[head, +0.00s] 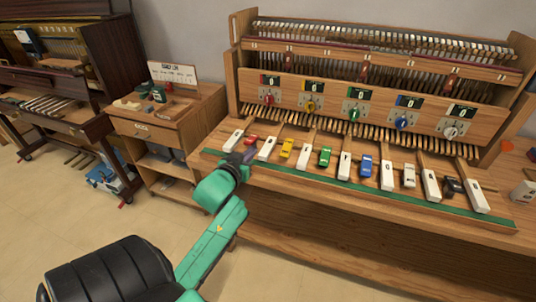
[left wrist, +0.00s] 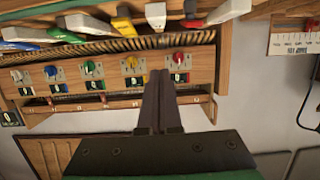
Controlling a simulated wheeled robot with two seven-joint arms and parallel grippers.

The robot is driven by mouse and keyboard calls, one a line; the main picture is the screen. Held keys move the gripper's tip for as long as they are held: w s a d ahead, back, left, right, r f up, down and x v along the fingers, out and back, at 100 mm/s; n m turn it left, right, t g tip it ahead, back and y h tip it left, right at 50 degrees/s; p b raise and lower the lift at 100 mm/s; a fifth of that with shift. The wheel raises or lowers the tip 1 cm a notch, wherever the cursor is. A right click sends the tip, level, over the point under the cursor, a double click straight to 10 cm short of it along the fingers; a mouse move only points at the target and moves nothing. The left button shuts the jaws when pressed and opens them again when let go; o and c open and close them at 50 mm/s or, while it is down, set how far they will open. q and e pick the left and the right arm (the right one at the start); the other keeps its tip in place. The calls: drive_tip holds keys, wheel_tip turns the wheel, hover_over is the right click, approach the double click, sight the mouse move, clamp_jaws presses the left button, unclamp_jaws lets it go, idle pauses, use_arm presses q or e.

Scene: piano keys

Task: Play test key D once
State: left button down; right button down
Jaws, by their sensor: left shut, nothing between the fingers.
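A row of white test keys (head: 344,165) lies along the bench front, with coloured blocks between them: red (head: 250,139), yellow (head: 287,147), green (head: 324,156) and blue (head: 366,165), then a pale and a dark one. Letters on the keys are too small to read, so I cannot tell which is D. My left gripper (head: 248,156) is shut and empty at the left end of the row, near the first two white keys. In the left wrist view its dark fingers (left wrist: 160,75) lie together, in front of the knob panel. My right gripper is out of view.
Behind the keys stands a piano action (head: 375,65) above a panel of coloured knobs and counters. A green strip (head: 360,189) edges the bench. A small wooden cabinet (head: 165,128) with a sign stands left, beside a dark piano. Open floor lies in front.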

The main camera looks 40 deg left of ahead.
use_arm(q)
hover_over(262, 155)
wheel_tip(262, 155, down, 2)
drive_tip(key=shift+f+p, duration=0.15)
drive_tip(key=shift+p, duration=0.25)
wheel_tip(262, 155, down, 3)
drive_tip(key=shift+w+f, duration=0.1)
drive_tip(key=shift+w, duration=0.05)
drive_tip(key=shift+f, duration=0.55)
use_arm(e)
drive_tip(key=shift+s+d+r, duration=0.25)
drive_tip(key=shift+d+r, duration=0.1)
